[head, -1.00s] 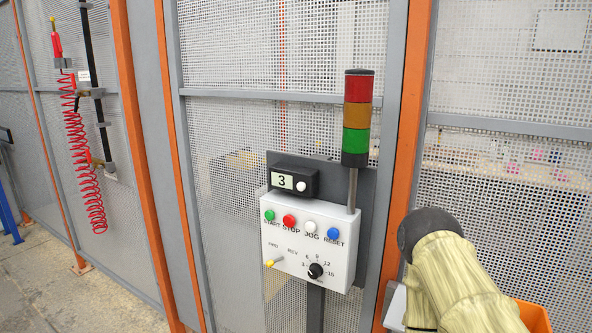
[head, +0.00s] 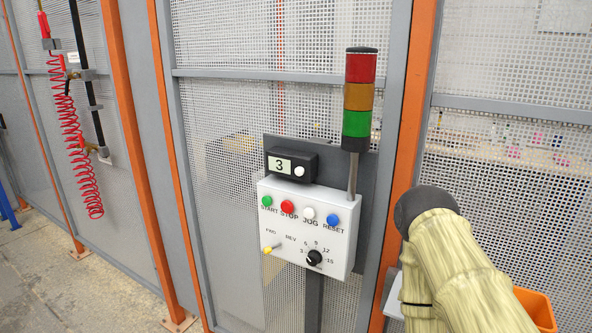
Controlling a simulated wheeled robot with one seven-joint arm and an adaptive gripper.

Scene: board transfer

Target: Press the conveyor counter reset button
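The conveyor counter (head: 291,164) is a small black box on top of the control panel, with a display reading 3. A white round button (head: 299,171) sits at the right of its display; it looks like the counter's own reset button. Below it, the white control panel (head: 304,233) has a green START button (head: 267,201), a red STOP button (head: 287,207), a white JOG button (head: 309,213) and a blue button labelled RESET (head: 333,220). My arm shows at the lower right, apart from the panel. My gripper is not in view.
A stack light (head: 360,95) stands on a pole at the panel's right. Orange posts (head: 152,150) and grey mesh fencing (head: 240,50) are behind. A red coiled hose (head: 72,140) hangs at left. An orange bin (head: 538,308) is at lower right, partly behind my arm.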

